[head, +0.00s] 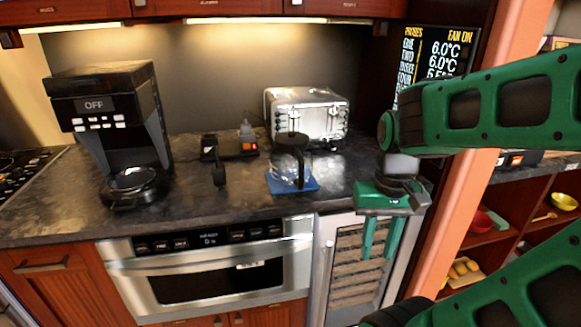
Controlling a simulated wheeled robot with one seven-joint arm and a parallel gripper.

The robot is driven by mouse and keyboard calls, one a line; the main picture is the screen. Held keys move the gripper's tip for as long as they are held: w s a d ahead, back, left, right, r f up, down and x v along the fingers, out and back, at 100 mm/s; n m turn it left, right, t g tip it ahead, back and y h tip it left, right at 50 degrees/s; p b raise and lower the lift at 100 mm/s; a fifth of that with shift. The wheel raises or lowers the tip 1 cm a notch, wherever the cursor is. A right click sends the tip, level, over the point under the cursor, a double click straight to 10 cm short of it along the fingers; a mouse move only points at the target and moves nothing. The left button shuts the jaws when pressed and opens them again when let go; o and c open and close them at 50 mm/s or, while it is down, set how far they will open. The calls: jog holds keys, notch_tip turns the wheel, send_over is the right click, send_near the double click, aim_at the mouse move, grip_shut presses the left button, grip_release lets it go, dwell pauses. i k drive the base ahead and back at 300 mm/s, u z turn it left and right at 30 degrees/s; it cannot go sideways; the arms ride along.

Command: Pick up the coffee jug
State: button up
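The coffee jug (293,173) is clear glass with a black handle and lid. It stands upright on a blue mat (308,184) on the dark countertop, in front of the toaster. My gripper (380,238) is to the right of the jug and nearer to me, in front of the counter's front edge. Its two green fingers point down and are apart, with nothing visible between them. Nothing hides the jug from the head view.
A silver toaster (308,112) stands close behind the jug. A black coffee machine (110,130) stands at the left. Small dark items (228,150) lie between them. A microwave drawer (210,265) is below the counter. An orange post (470,150) rises at right, near my arm.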

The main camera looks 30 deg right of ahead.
aim_at(292, 167)
jog(key=z, duration=2.25)
jog(key=k, duration=1)
jog(key=u, duration=0.65)
jog(key=i, duration=1)
jog(key=z, duration=0.05)
